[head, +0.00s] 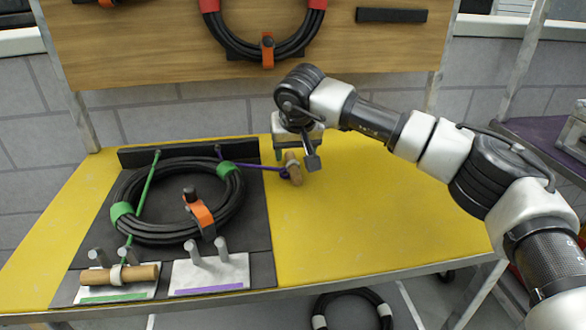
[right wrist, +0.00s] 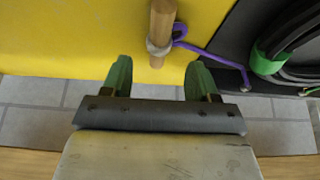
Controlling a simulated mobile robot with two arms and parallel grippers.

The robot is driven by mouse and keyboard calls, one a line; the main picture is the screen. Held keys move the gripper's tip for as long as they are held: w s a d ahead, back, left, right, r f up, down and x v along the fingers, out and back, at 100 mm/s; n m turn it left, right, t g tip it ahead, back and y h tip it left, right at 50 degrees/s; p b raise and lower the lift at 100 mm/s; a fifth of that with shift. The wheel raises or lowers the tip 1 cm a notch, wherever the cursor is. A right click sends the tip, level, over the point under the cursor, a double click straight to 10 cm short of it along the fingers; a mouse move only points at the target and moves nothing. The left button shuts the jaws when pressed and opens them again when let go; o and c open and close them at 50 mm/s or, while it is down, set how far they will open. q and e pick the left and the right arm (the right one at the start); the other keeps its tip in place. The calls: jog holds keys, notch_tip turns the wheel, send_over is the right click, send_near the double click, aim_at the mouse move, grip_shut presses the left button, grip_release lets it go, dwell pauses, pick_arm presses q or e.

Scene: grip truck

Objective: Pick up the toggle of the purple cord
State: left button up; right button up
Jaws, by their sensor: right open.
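The toggle of the purple cord is a short wooden peg (head: 293,169) with a pale loop around it, on the yellow table. In the right wrist view the peg (right wrist: 162,24) lies just beyond the gap between the fingertips. My left gripper is out of view.
The coil lies on a black board (head: 255,215) with two grey-pegged plates at its front, marked green (head: 112,299) and purple (head: 208,287). A second wooden toggle (head: 95,276) with green cord rests at the left plate. The table's right half is clear.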

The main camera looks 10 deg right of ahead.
aim_at(293, 163)
jog(key=x, duration=0.4)
jog(key=shift+d, duration=0.1)
jog(key=shift+w+f, duration=0.2)
jog(key=shift+f, duration=0.1)
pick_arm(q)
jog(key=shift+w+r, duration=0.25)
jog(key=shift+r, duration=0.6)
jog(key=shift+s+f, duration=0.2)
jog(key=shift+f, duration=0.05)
pick_arm(e)
jog(key=shift+f, duration=0.2)
jog(key=c, duration=1)
